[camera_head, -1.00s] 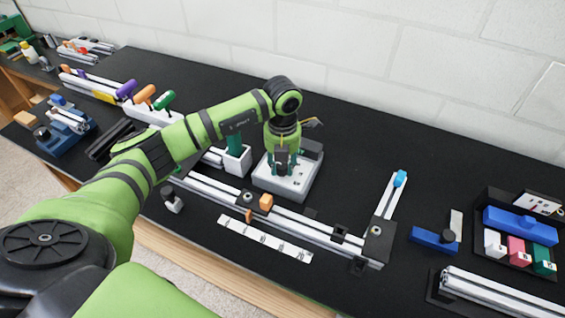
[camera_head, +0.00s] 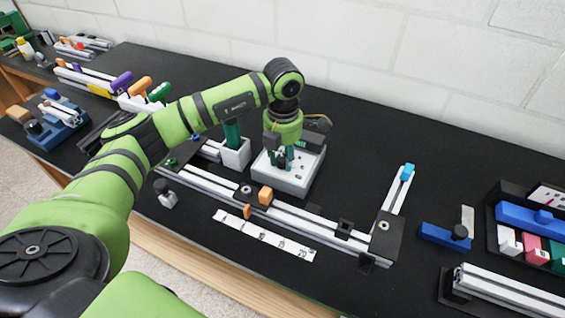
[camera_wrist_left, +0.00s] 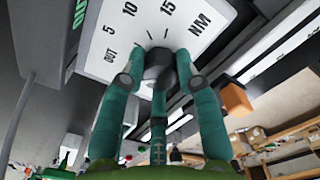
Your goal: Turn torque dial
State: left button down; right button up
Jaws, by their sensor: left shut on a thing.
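The torque dial is a dark knob (camera_wrist_left: 158,68) on a light grey box (camera_head: 292,184). My right gripper is not in view.
A white holder (camera_head: 236,155) with a green-handled tool stands left of the box. Aluminium rails (camera_head: 290,222) with an orange block (camera_head: 265,195) run in front. A white marked strip (camera_head: 264,236) lies nearer the table edge. The black table behind the box is clear.

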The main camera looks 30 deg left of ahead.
aim_at(284, 157)
pick_arm(q)
jog(key=shift+w+d+m+b, duration=0.1)
jog(key=shift+m+b, duration=0.8)
jog(key=shift+m, duration=0.2)
jog(key=shift+r, duration=0.1)
jog(key=c, duration=0.9)
grip_release()
notch_tip(284, 157, up, 12)
